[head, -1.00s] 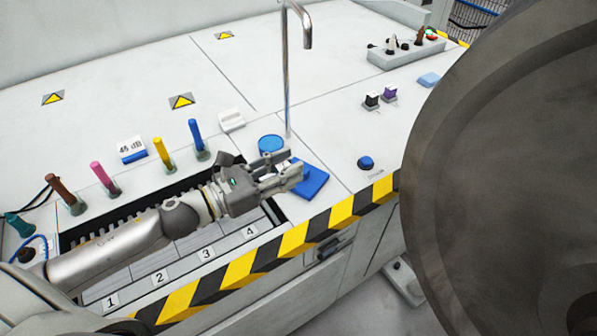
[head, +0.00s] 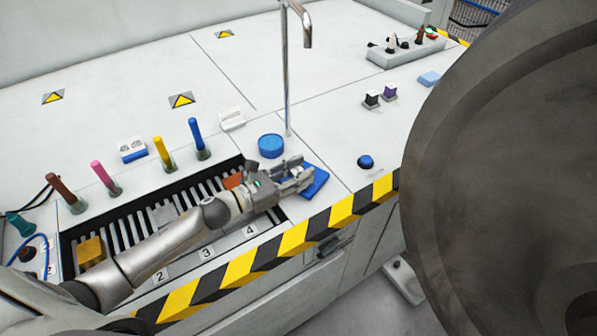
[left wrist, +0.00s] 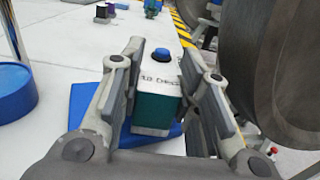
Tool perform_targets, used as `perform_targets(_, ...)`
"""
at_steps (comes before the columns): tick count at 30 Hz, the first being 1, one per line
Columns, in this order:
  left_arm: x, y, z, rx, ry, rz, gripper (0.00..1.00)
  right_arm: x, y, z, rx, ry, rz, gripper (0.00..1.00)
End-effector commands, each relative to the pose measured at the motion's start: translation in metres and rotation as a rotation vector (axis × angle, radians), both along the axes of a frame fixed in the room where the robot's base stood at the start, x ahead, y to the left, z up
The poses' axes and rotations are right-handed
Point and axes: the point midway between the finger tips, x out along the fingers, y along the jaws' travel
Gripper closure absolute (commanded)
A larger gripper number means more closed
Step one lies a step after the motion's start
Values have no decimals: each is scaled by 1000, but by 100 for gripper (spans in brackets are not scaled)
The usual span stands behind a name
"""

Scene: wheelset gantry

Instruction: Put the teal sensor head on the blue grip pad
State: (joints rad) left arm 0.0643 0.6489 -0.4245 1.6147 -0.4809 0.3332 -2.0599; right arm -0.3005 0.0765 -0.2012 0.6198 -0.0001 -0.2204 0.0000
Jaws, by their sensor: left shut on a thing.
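The teal sensor head (left wrist: 155,108) is a teal block with a white, lettered top. In the left wrist view it sits between the fingers of my left gripper (left wrist: 162,100), which is shut on it. In the head view my left gripper (head: 300,181) is over the blue grip pad (head: 318,180), and the fingers mostly hide the sensor head there. The blue grip pad also shows in the left wrist view (left wrist: 86,103), below and around the sensor head. I cannot tell whether the sensor head touches the pad. My right gripper is not in view.
A round blue dish (head: 271,146) and a metal post (head: 287,85) stand behind the pad. A blue button (head: 366,161) lies to its right. A slotted tray (head: 120,228) runs under my arm. A large dark wheel (head: 510,190) fills the right side.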

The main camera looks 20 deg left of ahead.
Motion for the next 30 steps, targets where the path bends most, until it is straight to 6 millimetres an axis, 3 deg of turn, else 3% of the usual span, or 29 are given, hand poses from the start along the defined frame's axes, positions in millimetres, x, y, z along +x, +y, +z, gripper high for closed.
perform_targets(12,0,0,-7,0,-1,1,95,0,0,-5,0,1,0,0)
perform_targets(13,0,0,-6,0,0,1,65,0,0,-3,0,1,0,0)
perform_targets(17,0,0,-5,1,-1,1,49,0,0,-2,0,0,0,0)
perform_targets(30,-2,1,-3,1,0,1,48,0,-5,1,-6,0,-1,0)
